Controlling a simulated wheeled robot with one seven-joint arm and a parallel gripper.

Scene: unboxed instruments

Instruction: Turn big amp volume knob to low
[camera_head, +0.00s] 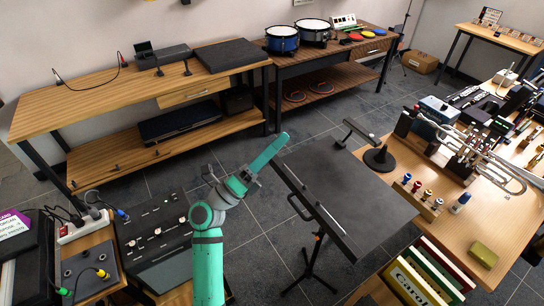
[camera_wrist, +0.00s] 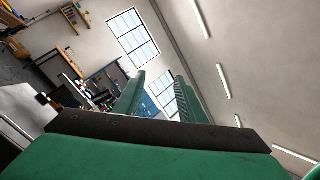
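My green arm rises from the bottom centre of the head view. My gripper (camera_head: 272,148) points up and away over the floor, beside the black music stand. In the wrist view my gripper (camera_wrist: 160,97) shows two green fingers apart with nothing between them. A dark panel with small knobs (camera_head: 155,240) lies left of my arm, well away from the gripper. A smaller dark box with cables (camera_head: 88,272) lies at the lower left. I cannot tell which of these, if either, is the big amp, and no volume knob setting is readable.
The music stand (camera_head: 345,190) stands close right of my gripper. A cluttered workbench (camera_head: 450,235) is at right. Grey floor (camera_head: 275,245) is open between.

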